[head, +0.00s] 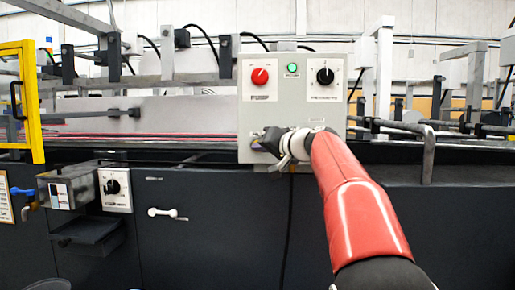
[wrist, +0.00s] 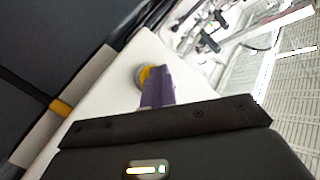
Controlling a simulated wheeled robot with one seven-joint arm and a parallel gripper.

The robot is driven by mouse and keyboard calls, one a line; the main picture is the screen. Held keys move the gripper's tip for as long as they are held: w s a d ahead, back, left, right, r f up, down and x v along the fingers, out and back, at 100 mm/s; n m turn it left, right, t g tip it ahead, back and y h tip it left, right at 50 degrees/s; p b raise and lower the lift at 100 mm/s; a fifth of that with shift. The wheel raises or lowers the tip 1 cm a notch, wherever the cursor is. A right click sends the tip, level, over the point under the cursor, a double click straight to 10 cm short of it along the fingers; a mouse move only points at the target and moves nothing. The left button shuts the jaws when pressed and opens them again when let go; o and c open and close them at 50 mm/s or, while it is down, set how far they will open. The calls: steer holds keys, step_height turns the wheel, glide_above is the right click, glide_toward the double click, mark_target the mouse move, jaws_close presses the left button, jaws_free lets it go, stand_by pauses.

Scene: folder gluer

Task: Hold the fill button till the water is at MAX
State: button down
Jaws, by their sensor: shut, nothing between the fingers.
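My gripper (head: 262,141) is at the lower left of the grey control box (head: 292,110) in the head view. In the wrist view its narrow purple fingers (wrist: 160,80) are together, with nothing held. A round button with a yellow face and grey rim (wrist: 141,76) sits on the pale panel at the fingertips and is partly covered by them. I cannot tell whether the fingers touch or press it. In the head view my gripper hides this spot. No water level or MAX mark can be read in either view.
The box also carries a red knob (head: 260,76), a green lamp (head: 292,68) and a black knob (head: 325,76). At left are a yellow frame (head: 32,100), a blue-handled tap (head: 22,191), a grey box-shaped unit (head: 70,186) and another black knob (head: 113,186). Dark cabinet fronts run below.

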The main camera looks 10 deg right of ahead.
stand_by(0.7)
steer(key=shift+s+a+b, duration=0.25)
steer(key=shift+s+b, duration=0.4)
steer(key=shift+s, duration=0.2)
steer(key=shift+s+a+b, duration=0.25)
steer(key=shift+s+b, duration=0.25)
steer(key=shift+s, duration=0.3)
steer(key=shift+s+a+b, duration=0.3)
steer(key=shift+s+b, duration=0.25)
steer(key=shift+s, duration=0.25)
steer(key=shift+s+a+b, duration=0.25)
steer(key=shift+s+b, duration=0.25)
steer(key=shift+s, duration=0.3)
